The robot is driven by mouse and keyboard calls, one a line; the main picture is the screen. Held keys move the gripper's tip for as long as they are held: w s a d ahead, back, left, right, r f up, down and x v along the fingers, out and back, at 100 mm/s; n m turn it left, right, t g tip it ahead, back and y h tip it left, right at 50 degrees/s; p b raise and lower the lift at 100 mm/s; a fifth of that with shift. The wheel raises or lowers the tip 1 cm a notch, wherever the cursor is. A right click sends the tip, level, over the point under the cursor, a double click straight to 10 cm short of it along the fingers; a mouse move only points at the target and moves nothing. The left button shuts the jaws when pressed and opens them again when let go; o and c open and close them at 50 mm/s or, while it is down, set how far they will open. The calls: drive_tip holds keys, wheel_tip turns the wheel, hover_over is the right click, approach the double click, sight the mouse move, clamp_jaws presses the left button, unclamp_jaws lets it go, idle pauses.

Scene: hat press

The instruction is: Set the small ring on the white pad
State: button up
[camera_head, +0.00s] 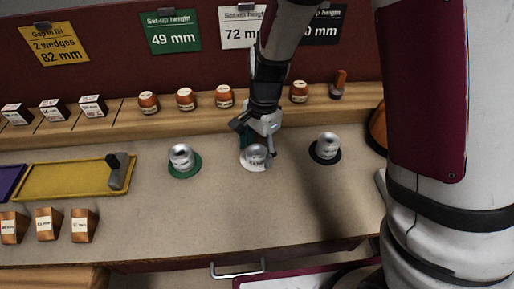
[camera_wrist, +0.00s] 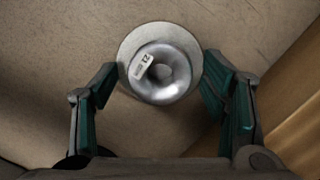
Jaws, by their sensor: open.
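The white pad (camera_head: 246,165) lies on the bench between a green pad (camera_head: 193,171) and a black pad (camera_head: 316,155). A silver ring (camera_head: 257,152) with a rounded top is on the white pad. In the wrist view, this ring (camera_wrist: 161,88) carries a white label, and the white pad's rim (camera_wrist: 137,42) shows around it. My gripper (camera_head: 256,138) is open over the white pad, with one finger on either side of the ring. In the wrist view, gaps show between the fingers and the ring. A silver piece (camera_head: 180,155) sits on the green pad and another (camera_head: 327,145) on the black pad.
A yellow tray (camera_head: 70,180) with a grey block (camera_head: 118,170) lies at left. Orange wedges (camera_head: 47,224) stand in front of it. A wooden ledge (camera_head: 200,118) behind holds several small orange pieces. Height signs (camera_head: 172,31) hang on the back wall. The front bench centre is clear.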

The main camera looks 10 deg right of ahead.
sight(261, 149)
drive_tip(key=shift+r, duration=0.1)
wheel_tip(261, 149, up, 12)
drive_tip(key=d+p, duration=0.1)
drive_tip(key=shift+w+p, duration=0.4)
drive_tip(key=shift+d+r, duration=0.15)
drive_tip(key=s+d+r+n+t, duration=0.2)
drive_tip(key=s+d+r+n, duration=0.3)
drive_tip(key=s+d+r, duration=0.45)
drive_tip(key=s+d+r+n, duration=0.1)
drive_tip(key=s+n, duration=0.2)
drive_tip(key=s, duration=0.4)
drive_tip(key=s+d+r+n+t+h, duration=0.1)
drive_tip(key=s+d+n, duration=0.1)
drive_tip(key=s, duration=0.6)
drive_tip(key=shift+d+n, duration=0.3)
drive_tip(key=shift+n, duration=0.3)
